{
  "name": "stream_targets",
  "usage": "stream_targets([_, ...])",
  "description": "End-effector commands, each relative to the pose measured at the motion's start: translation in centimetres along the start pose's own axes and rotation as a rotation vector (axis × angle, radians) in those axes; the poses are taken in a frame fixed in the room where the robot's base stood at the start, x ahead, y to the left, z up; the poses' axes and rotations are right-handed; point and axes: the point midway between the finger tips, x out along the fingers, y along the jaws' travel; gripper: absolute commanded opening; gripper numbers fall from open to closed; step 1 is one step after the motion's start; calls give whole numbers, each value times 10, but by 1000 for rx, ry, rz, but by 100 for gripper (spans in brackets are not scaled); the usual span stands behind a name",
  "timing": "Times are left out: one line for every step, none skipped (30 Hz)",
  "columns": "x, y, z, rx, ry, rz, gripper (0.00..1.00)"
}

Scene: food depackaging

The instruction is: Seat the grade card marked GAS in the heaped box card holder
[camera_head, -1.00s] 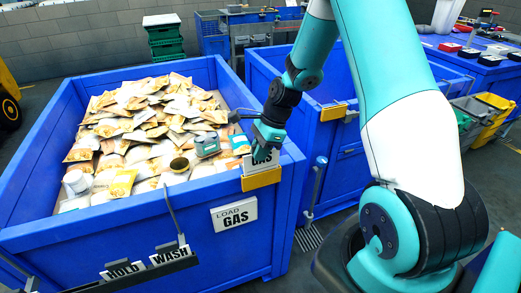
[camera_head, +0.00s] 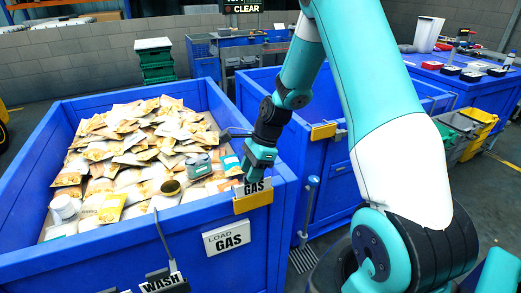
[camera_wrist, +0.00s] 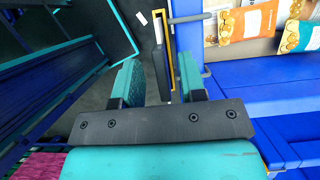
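The GAS card (camera_head: 255,187), white with dark letters, stands upright in the yellow card holder (camera_head: 253,204) on the near right corner of the heaped blue box. The holder covers its lower edge. My gripper (camera_head: 258,168) is directly above the card, pointing down. In the wrist view the fingers of my gripper (camera_wrist: 161,85) are spread, one on each side of the thin card (camera_wrist: 158,48), with a gap beside it. The holder's yellow frame (camera_wrist: 172,40) shows edge-on there.
The blue box (camera_head: 130,255) is heaped with pouches and a few tubs, and bears a LOAD GAS plate (camera_head: 227,238). A WASH card (camera_head: 161,284) sits in a rack in front. Another blue box at right has a yellow holder (camera_head: 323,131) with no card visible.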

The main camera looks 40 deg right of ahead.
Motion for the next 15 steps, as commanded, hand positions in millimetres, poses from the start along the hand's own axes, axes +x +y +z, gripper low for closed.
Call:
stream_targets([-10, -2, -2, 0, 1, -9, 38])
stream_targets([-17, -1, -2, 1, 1, -9, 38])
stream_targets([-26, -2, -2, 1, 1, -9, 38])
stream_targets([-34, -2, -2, 1, 1, -9, 38])
stream_targets([-41, -1, -2, 0, 2, -10, 38])
stream_targets([-50, -1, -2, 1, 2, -10, 38])
stream_targets([-57, -1, -2, 0, 1, -8, 38])
stream_targets([-64, -1, -2, -1, 2, -9, 38])
stream_targets([-72, -1, -2, 0, 2, -9, 38])
stream_targets([-79, -1, -2, 1, 2, -8, 38])
stream_targets([-84, -1, -2, 2, 2, -7, 38])
stream_targets([-90, 0, -2, 0, 1, -7, 38])
stream_targets([-95, 0, -1, 0, 1, -5, 38])
stream_targets([-99, -1, -2, 0, 1, -6, 38])
stream_targets([-103, -1, -2, 1, 1, -5, 38])
